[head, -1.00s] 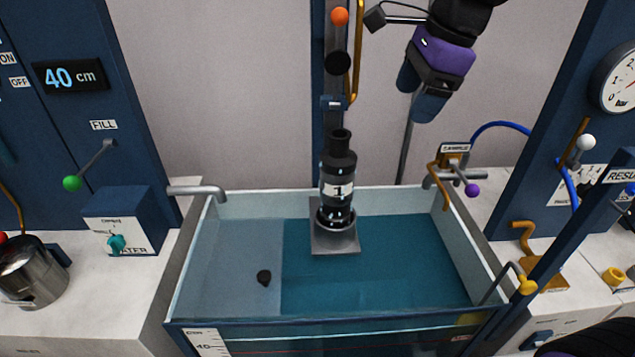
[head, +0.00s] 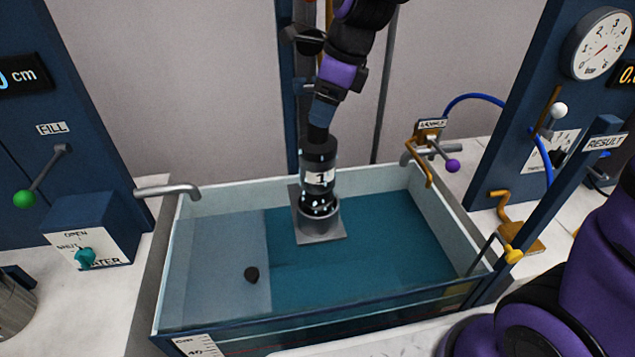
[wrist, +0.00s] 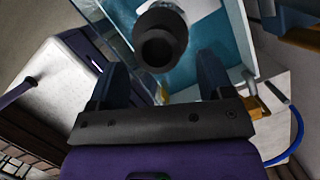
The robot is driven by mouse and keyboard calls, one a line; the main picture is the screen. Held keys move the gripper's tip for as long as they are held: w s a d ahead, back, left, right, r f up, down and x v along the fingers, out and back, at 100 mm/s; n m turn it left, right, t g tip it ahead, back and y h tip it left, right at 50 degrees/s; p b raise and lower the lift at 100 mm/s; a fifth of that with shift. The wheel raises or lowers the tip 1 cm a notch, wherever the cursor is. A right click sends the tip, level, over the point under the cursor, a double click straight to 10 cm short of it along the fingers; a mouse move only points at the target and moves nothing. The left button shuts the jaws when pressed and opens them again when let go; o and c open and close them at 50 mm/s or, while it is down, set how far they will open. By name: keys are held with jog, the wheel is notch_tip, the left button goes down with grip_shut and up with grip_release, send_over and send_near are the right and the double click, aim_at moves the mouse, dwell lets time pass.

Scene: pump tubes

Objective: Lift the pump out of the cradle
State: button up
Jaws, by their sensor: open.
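In the wrist view the pump's dark round top (wrist: 160,48) shows just beyond and between the two open fingers of my gripper (wrist: 158,78). I cannot tell whether the fingers touch the pump.
A grey tap (head: 168,191) reaches over the left rim. A sample tap with a purple knob (head: 452,166) stands at the back right. A blue column rises behind the pump.

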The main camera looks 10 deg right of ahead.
aim_at(318, 149)
jog(key=x, duration=0.4)
jog(key=shift+a+f, duration=0.15)
jog(key=shift+f, duration=0.05)
grip_shut()
jog(key=shift+r, duration=0.1)
